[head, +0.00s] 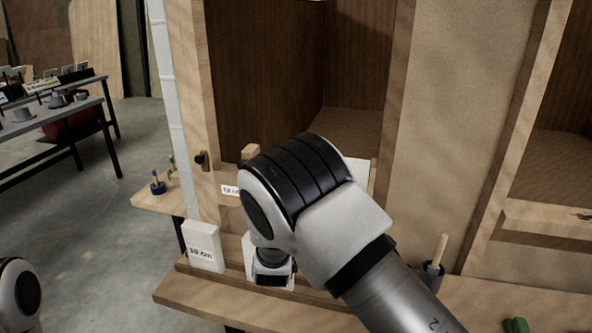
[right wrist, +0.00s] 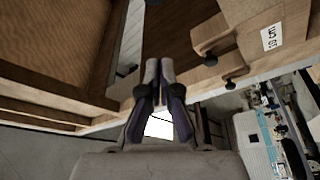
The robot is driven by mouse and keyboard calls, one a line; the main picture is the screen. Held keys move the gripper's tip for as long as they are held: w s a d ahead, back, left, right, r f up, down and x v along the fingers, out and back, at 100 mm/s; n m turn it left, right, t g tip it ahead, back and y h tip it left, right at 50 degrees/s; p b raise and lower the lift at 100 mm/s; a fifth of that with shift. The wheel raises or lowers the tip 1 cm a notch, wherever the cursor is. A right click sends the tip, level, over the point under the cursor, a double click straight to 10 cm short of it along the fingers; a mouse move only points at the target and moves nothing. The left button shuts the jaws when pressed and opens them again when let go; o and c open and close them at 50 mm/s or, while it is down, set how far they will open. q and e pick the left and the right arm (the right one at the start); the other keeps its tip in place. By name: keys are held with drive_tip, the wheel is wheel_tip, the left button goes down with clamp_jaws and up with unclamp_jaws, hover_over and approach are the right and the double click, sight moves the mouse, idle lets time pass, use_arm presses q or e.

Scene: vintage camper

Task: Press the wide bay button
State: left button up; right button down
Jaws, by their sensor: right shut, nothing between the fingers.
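My right gripper (right wrist: 160,68) is shut and empty in the right wrist view, its fingertips together in front of dark brown wood. In the head view my right arm reaches across the middle of the cabinet, and its wrist hides the fingers. A black round knob on a small wooden plate (head: 201,158) is on the left post of the wide open bay (head: 270,70). In the right wrist view, dark knobs (right wrist: 210,60) show on wooden blocks to the right of the fingers. I cannot tell which of these is the wide bay button. My left gripper is out of view.
A white labelled card (head: 205,245) stands on the front ledge (head: 190,290), left of my right wrist. A small label (head: 230,190) is above it. A cup with a wooden stick (head: 433,270) stands right of my arm. Open floor (head: 80,230) lies left.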

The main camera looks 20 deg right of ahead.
drive_tip(key=r+p+x, duration=0.1)
drive_tip(key=p+x, duration=0.2)
drive_tip(key=x, duration=0.6)
use_arm(q)
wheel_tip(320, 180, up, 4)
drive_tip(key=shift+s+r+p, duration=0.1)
drive_tip(key=shift+p, duration=0.35)
use_arm(e)
drive_tip(key=d+f, duration=0.1)
drive_tip(key=s+d+f, duration=0.1)
drive_tip(key=shift+s+d+f, duration=0.2)
drive_tip(key=shift+d+f, duration=0.1)
drive_tip(key=shift+d, duration=0.1)
